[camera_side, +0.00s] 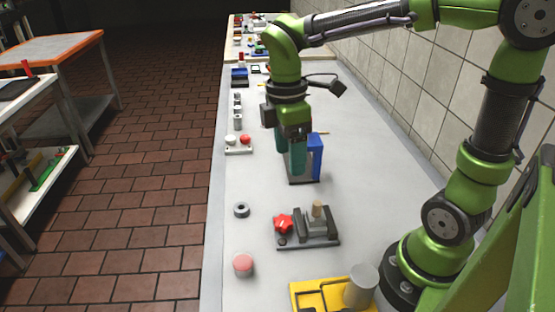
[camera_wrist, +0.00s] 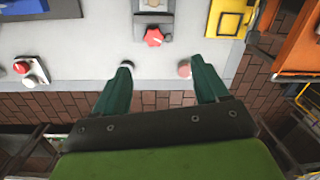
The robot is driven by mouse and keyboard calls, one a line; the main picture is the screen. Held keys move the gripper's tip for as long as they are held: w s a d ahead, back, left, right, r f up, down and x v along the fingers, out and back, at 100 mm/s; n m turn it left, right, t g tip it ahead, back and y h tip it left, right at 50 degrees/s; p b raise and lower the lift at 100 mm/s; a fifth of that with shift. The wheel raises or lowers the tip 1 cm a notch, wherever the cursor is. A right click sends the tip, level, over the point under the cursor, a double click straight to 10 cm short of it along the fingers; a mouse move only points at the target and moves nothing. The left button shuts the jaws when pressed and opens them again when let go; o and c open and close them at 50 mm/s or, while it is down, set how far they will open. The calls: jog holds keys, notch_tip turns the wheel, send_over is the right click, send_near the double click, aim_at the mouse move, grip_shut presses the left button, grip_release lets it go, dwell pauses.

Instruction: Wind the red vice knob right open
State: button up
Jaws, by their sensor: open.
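The red star-shaped vice knob (camera_side: 283,223) is on the left end of a dark grey vice (camera_side: 318,238) on the bench. A tan cylinder (camera_side: 317,210) stands at the vice; I cannot tell whether the jaws touch it. The knob also shows at the top of the wrist view (camera_wrist: 154,37), beyond my fingertips. My gripper (camera_side: 289,165) is open, its teal fingers pointing down above the bench, farther along it than the vice and apart from the knob. In the wrist view my gripper (camera_wrist: 162,78) has nothing between its fingers.
A blue block on a dark base (camera_side: 315,158) stands beside my fingers. A red-and-white button box (camera_side: 238,147) is farther back.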

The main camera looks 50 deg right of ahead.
aim_at(284, 221)
jog(key=f+m, duration=0.1)
jog(key=f, duration=0.5)
jog(key=f+m, duration=0.2)
jog(key=f, duration=0.4)
jog(key=w+f+m, duration=0.1)
jog(key=f, duration=0.5)
jog(key=shift+a+f+m+t, duration=0.1)
jog(key=shift+f+m+t, duration=0.2)
jog(key=shift+m+t, duration=0.1)
jog(key=c, duration=1.1)
jog(key=shift+o, duration=0.2)
jog(key=n, duration=0.5)
jog(key=o, duration=1.1)
jog(key=shift+c, duration=0.2)
